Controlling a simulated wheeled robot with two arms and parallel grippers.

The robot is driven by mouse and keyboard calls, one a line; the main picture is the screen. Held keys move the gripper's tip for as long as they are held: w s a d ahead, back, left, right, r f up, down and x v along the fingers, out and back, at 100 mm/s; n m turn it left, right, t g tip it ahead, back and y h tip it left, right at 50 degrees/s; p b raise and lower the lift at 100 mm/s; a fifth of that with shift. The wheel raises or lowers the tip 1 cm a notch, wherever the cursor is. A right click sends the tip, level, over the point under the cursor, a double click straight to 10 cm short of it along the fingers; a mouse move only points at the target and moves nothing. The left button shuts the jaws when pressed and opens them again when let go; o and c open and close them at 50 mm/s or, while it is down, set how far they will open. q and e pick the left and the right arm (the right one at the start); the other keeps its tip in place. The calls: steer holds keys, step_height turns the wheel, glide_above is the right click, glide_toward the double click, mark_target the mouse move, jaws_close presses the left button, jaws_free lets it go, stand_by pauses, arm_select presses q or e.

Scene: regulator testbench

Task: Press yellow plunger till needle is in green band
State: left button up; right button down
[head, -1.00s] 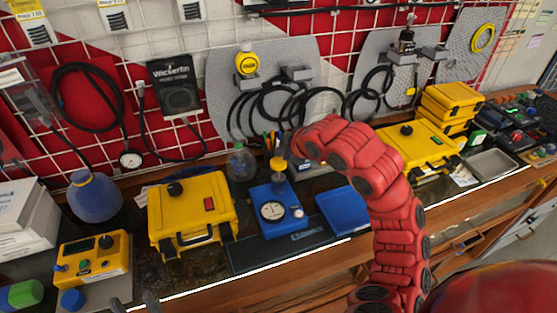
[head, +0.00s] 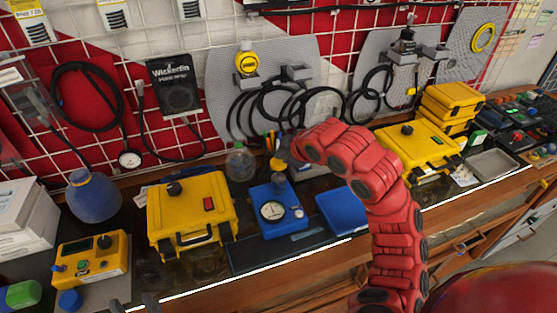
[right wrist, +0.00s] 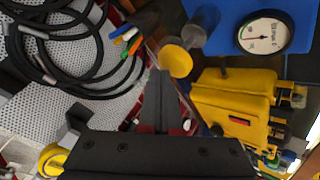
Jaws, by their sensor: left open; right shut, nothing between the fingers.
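The blue test unit (head: 288,224) stands on the dark bench mat with a round white gauge (head: 271,211) on it. My right gripper (right wrist: 160,75) is shut and empty beside the plunger cap; contact cannot be told. My left gripper (head: 150,302) is open, only its tips showing at the bottom edge.
A yellow case (head: 190,210) stands left of the unit and a flat blue box (head: 340,209) right of it. A clear bottle (head: 241,162) and several pens stand close behind. Coiled black hoses hang on the wall grid. My red right arm covers part of the bench.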

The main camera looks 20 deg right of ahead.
steer(key=shift+f+b, duration=0.75)
steer(key=shift+f, duration=0.7)
stand_by(0.9)
stand_by(0.3)
steer(key=shift+r+p, duration=0.75)
steer(key=shift+r, duration=1.25)
steer(key=shift+r, duration=0.65)
steer(key=shift+r+p, duration=0.8)
steer(key=shift+r, duration=1.05)
